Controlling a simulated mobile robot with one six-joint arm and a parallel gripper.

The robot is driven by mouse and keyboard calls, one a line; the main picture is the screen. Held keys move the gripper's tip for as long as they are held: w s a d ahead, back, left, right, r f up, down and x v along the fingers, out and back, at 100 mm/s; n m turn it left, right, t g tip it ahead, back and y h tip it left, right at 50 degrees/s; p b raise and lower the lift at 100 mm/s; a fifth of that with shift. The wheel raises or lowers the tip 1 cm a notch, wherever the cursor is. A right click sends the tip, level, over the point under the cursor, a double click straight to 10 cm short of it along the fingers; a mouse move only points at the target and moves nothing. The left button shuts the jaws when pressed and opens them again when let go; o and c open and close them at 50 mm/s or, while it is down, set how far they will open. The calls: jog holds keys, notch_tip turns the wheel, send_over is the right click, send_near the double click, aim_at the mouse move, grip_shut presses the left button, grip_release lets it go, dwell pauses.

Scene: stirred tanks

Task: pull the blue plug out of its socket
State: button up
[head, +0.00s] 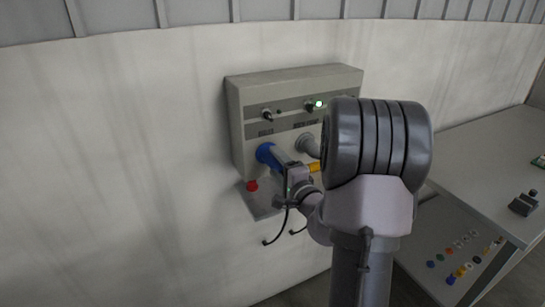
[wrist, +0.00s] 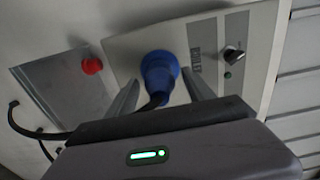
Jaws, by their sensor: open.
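The blue plug (wrist: 160,70) sits at the front of the beige control box (head: 240,120), with a dark cable running from its near end. It also shows in the head view (head: 264,153), partly covered by my gripper. My gripper (wrist: 158,88) is open, with one finger on each side of the plug in the wrist view. Whether the fingers touch the plug cannot be told. The socket behind the plug is hidden.
A red button (wrist: 92,66) is on a grey plate beside the plug. Dark cables (head: 277,238) hang below. A grey bench (head: 480,150) with small devices stands at right.

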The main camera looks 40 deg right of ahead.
jog(key=shift+x, duration=1.15)
jog(key=shift+b, duration=0.65)
grip_shut()
dwell(0.4)
jog(key=b+v, duration=0.2)
jog(key=v, duration=0.4)
dwell(1.1)
